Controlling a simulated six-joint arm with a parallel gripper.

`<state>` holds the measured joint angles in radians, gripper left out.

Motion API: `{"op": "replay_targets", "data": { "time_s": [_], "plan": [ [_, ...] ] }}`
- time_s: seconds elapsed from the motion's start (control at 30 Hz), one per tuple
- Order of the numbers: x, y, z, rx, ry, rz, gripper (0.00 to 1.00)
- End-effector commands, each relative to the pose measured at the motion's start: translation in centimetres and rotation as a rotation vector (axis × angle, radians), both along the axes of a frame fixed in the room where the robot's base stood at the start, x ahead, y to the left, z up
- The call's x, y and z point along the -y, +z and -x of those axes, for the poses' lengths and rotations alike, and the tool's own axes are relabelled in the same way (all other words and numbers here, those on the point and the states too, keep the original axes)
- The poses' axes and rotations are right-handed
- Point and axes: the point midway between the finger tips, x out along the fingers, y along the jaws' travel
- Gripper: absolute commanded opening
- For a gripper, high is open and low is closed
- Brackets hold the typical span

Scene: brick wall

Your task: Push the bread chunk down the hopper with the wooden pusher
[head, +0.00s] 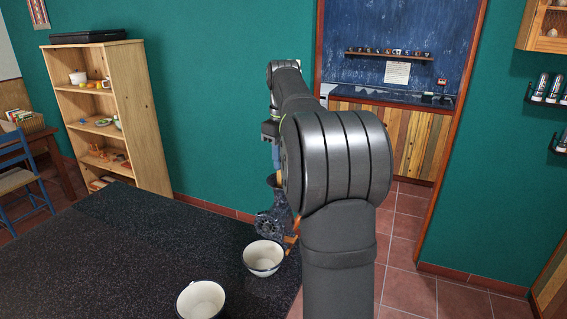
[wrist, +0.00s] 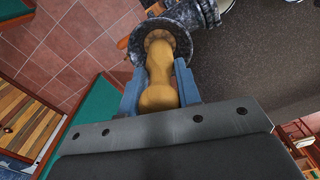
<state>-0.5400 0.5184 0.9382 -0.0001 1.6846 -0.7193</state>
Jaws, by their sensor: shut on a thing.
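The wooden pusher (wrist: 159,78) is between the blue fingers of my gripper (wrist: 160,85) in the wrist view. My gripper is shut on it. The pusher's far end is at the round mouth of the dark speckled hopper (wrist: 184,47); how deep it sits inside I cannot tell. In the head view the grinder (head: 272,222) with the hopper stands at the table's right edge, and my arm covers much of it. My gripper (head: 275,155) is above the hopper there, partly hidden. The bread chunk is not visible in either view.
A white enamel bowl (head: 263,257) with a dark rim stands just in front of the grinder. A second white bowl (head: 201,300) stands nearer, at the front. The dark speckled table (head: 130,250) is clear to the left. A wooden shelf (head: 135,110) stands behind it.

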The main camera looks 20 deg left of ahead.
Motion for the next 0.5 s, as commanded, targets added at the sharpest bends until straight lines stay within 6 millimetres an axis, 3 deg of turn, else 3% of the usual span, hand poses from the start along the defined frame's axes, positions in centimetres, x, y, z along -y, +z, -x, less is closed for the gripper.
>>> {"op": "replay_targets", "data": {
  "time_s": [0.5],
  "plan": [
    [0.0,3.1,0.0,0.001,0.000,-0.001,0.03]
  ]
}}
